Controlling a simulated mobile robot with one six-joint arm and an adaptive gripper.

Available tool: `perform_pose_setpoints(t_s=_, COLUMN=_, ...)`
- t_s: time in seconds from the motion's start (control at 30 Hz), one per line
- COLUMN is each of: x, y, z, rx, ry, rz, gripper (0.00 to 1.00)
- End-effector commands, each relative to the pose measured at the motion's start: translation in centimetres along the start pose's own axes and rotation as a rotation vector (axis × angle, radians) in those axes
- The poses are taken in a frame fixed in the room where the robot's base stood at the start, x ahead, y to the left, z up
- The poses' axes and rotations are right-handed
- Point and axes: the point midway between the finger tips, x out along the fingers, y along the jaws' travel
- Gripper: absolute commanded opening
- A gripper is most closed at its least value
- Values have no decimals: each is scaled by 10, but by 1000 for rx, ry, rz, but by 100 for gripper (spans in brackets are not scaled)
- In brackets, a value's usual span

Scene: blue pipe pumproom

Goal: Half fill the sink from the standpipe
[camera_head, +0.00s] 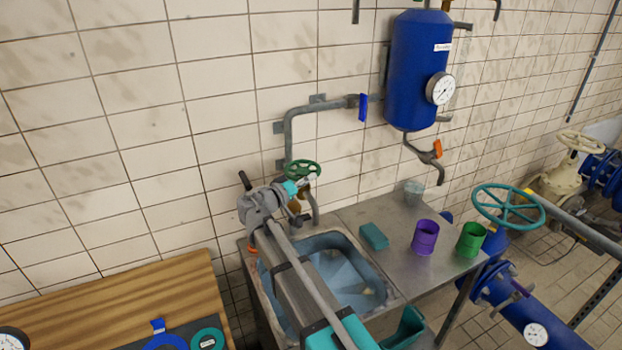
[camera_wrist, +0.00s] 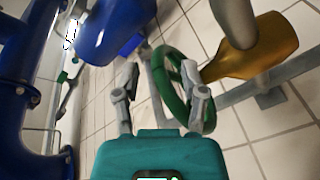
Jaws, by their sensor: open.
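The standpipe (camera_head: 288,130) is a grey pipe bending down the wall above the sink. Its green handwheel (camera_head: 303,168) sits on top of a brass valve body, which shows large in the wrist view (camera_wrist: 262,48). The steel sink (camera_head: 385,268) is set in the bench; its basin looks pale blue, and I cannot tell whether it holds water. My arm hides part of the sink. My gripper (camera_head: 300,186) is open at the handwheel. In the wrist view, the handwheel rim (camera_wrist: 160,72) shows between and beyond the fingers of my gripper (camera_wrist: 160,92), the right finger overlapping it; contact is unclear.
A teal block (camera_head: 374,236), a purple mug (camera_head: 425,237), a green mug (camera_head: 471,239) and a clear glass (camera_head: 413,192) stand on the bench. A blue tank (camera_head: 418,75) hangs on the wall. A wooden table (camera_head: 120,300) is at left. A teal handwheel (camera_head: 508,205) is at right.

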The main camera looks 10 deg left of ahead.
Motion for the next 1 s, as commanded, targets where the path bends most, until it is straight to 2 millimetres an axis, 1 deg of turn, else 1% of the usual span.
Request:
perform_pose_setpoints(t_s=0.03, x=-7, y=0, z=0, rx=0, ry=2, rz=-2, gripper=55)
perform_pose_setpoints(t_s=0.4, x=-63, y=0, z=-1, rx=0, ry=4, rz=-2, gripper=55)
perform_pose_setpoints(t_s=0.6, x=-87, y=-1, z=-1, rx=0, ry=4, rz=-1, gripper=55)
perform_pose_setpoints(t_s=0.8, x=-98, y=-1, z=-2, rx=0, ry=4, rz=-1, gripper=55)
perform_pose_setpoints(t_s=1.0, x=-99, y=-1, z=-2, rx=0, ry=4, rz=0, gripper=55)
